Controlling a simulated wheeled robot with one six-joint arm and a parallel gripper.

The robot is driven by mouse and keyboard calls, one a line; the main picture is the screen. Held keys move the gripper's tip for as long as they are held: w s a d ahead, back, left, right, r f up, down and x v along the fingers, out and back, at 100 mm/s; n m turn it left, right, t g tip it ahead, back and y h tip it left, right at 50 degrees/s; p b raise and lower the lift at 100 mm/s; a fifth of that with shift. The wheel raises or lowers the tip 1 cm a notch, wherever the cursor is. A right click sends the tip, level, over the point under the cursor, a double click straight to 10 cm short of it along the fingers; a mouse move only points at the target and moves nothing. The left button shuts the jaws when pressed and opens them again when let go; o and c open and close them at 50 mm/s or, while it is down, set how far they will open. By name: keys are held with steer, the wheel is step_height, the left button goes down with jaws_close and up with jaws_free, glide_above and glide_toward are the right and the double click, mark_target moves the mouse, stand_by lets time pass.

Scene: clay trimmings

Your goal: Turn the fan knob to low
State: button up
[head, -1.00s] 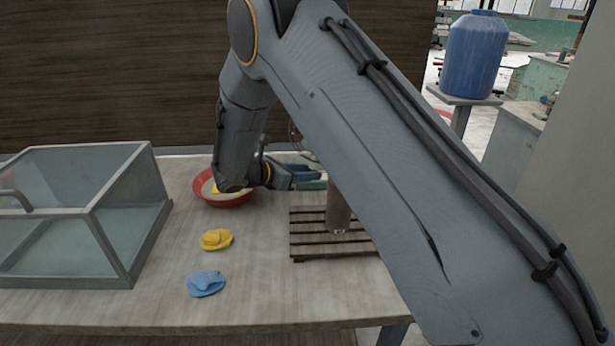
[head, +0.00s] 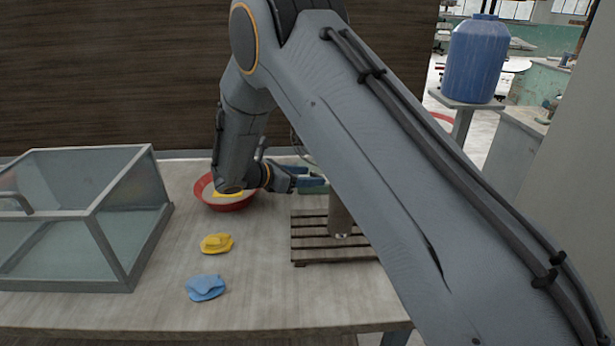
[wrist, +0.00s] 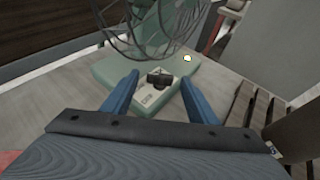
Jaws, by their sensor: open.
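The fan (wrist: 150,30) shows in the wrist view, with a wire cage above a green base (wrist: 178,98). A dark knob (wrist: 159,76) sits on a pale plate (wrist: 158,92) on that base. My gripper (wrist: 160,80) is open, its two blue fingers on either side of the knob's line of view and apart from each other. I cannot tell how far the fingertips are from the knob. In the head view my gripper (head: 312,180) points right, and my arm hides most of the fan. The knob's setting is too small to read.
A red bowl (head: 232,204) stands below my wrist. A yellow clay piece (head: 217,243) and a blue clay piece (head: 206,288) lie on the table (head: 130,312). A glass case (head: 120,205) is at left. A slatted wooden rack (head: 308,247) is right of the bowl.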

steer(key=shift+b+v, duration=0.85)
steer(key=shift+v, duration=3.05)
